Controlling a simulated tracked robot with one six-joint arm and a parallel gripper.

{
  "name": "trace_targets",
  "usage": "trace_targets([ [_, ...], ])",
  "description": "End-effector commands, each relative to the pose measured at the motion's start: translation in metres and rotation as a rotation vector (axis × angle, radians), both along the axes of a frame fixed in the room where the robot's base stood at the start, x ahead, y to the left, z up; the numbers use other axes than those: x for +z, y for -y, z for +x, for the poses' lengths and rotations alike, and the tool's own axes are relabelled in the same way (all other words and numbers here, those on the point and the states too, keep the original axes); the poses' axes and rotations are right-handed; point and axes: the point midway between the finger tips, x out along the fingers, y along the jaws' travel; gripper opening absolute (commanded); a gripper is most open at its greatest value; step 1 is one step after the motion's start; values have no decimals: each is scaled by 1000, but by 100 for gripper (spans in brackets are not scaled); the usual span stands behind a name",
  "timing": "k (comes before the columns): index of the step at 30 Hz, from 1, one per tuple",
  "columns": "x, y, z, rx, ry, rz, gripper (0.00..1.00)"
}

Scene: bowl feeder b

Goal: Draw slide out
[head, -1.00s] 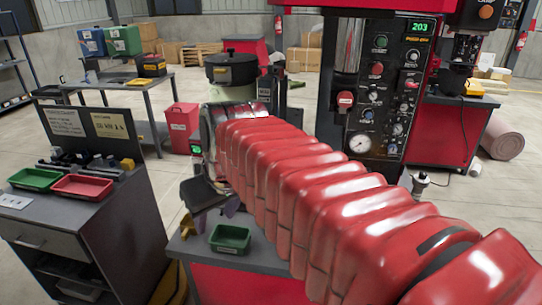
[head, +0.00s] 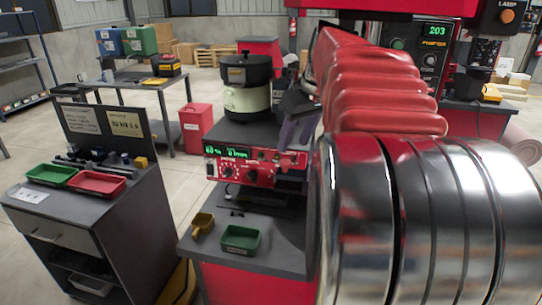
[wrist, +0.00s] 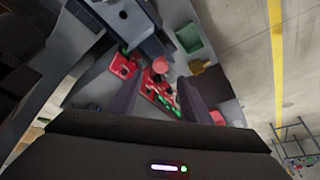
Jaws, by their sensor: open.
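My gripper (head: 298,128) is at the right of the feeder in the head view, its dark purplish fingers pointing down above the right end of the red control box (head: 229,172). In the wrist view the two fingers of my gripper (wrist: 158,82) are apart, with nothing held between them. The red box face with green lit displays shows between and beyond them. I cannot make out a slide for certain; a dark flat part (head: 240,200) shows low at the box front.
A green tray (head: 240,239) and a yellow scoop (head: 203,223) lie on the bench front. A grey cabinet with a green tray (head: 52,174) and a red tray (head: 97,183) stands left. A red press is at the right, partly behind my arm.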

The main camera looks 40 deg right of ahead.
Motion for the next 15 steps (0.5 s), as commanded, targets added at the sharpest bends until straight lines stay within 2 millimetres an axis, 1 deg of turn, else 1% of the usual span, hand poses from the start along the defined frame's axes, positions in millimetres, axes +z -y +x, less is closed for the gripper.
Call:
trace_targets([
  [5,-1,0,0,0,0,0,44],
  [8,-5,0,2,-1,0,0,44],
  [11,-12,0,5,-1,-2,2,44],
  [15,-29,0,11,0,-3,3,44],
])
